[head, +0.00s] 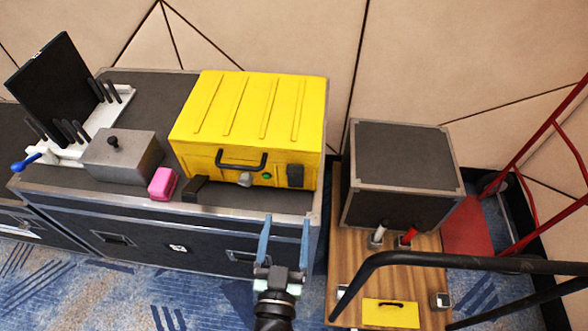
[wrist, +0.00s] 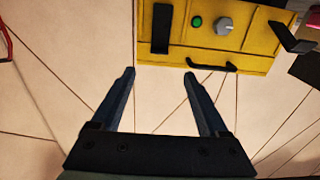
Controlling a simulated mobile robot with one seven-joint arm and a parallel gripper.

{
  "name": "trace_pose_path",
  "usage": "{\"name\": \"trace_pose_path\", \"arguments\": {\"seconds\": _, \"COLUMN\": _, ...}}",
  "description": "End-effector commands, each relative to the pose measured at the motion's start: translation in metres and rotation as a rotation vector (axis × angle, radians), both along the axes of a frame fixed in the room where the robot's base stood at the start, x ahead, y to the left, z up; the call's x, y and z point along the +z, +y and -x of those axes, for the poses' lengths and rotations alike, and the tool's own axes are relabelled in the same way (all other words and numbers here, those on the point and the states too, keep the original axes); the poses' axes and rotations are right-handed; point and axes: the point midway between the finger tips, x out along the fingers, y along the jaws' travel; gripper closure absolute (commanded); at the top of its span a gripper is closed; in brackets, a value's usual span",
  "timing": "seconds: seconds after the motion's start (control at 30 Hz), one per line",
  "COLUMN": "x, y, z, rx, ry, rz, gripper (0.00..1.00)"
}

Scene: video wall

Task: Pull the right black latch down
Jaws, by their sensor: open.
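A yellow case (head: 250,120) stands on a dark flight case, and its front shows upside down at the top of the wrist view (wrist: 260,45). The right black latch (head: 295,176) lies flat against the front at its right end; the wrist view shows this latch (wrist: 160,28) at left. The left black latch (head: 195,188) juts outward from the front, as the wrist view also shows (wrist: 293,38). My gripper (head: 286,222) is open and empty, in front of and below the right latch, apart from it. The wrist view shows the gripper's spread fingers (wrist: 160,74).
A green button (head: 267,175), grey knob (head: 245,180) and black handle (head: 242,163) sit on the case front. A pink block (head: 163,184) and grey box (head: 120,157) stand left. A dark case (head: 402,175) stands right on a wooden surface (head: 350,250), near a red hand truck (head: 470,225).

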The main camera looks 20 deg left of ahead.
Motion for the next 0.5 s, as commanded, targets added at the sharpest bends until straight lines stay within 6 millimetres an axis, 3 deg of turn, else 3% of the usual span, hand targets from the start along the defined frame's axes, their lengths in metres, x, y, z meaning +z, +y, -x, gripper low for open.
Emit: {"name": "trace_pose_path", "arguments": {"seconds": 0.5, "x": 0.002, "y": 0.025, "z": -0.087, "rx": -0.001, "ry": -0.003, "rz": -0.001, "gripper": 0.22}}
